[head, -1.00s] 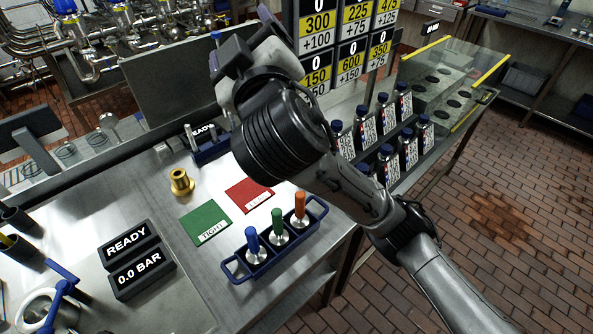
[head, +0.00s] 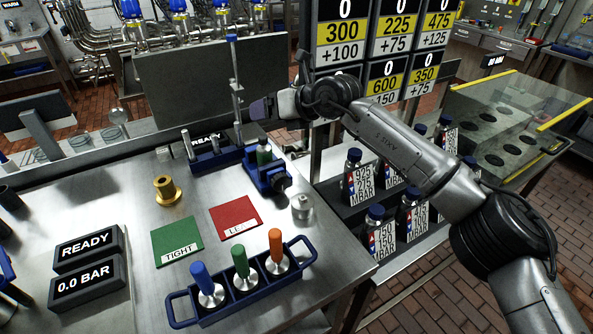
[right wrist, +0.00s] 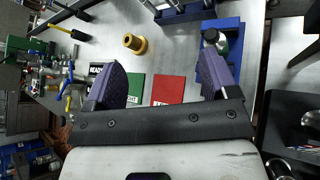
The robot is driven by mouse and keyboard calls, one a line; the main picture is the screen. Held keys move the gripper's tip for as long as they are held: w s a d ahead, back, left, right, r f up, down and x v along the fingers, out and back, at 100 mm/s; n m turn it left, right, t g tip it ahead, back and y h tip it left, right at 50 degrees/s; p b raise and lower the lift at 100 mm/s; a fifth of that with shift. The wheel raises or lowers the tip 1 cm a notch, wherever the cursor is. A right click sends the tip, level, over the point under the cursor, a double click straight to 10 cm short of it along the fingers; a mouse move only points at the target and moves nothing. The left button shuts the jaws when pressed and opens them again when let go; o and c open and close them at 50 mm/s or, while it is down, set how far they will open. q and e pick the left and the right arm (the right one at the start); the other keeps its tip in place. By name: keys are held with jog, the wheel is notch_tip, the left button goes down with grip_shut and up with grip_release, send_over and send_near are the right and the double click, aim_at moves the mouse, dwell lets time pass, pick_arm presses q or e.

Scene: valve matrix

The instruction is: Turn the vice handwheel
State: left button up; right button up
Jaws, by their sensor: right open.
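A blue vice (head: 262,172) stands on the steel bench, right of the red card, with a dark handwheel (head: 282,184) at its near end. A green-sided piece (head: 264,154) sits at its jaws. My right gripper (head: 262,108) hangs above and beyond the vice, apart from it. In the right wrist view my right gripper (right wrist: 166,82) is open and empty, its purple fingers wide apart. The vice (right wrist: 230,38) is behind the right-hand finger there, which hides part of it; I cannot make out the handwheel clearly. My left gripper is not in view.
A brass fitting (head: 166,190), a green TIGHT card (head: 177,238) and a red card (head: 236,216) lie left of the vice. A small metal cylinder (head: 303,208) stands close to its right. A blue tool rack (head: 243,291) is nearer. Labelled bottles (head: 382,234) stand to the right.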

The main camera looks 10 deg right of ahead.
jog(key=s+d+f+g+h, duration=0.1)
jog(key=d+f+g+h, duration=0.15)
jog(key=d+f, duration=0.2)
jog(key=g+h+b, duration=0.2)
jog(key=h+b, duration=0.1)
send_near(284, 179)
jog(key=shift+m, duration=0.4)
jog(key=x, duration=0.9)
jog(key=shift+a, duration=0.1)
jog(key=shift+w+a+f, duration=0.2)
jog(key=shift+a+f, duration=0.05)
jog(key=shift+f, duration=0.4)
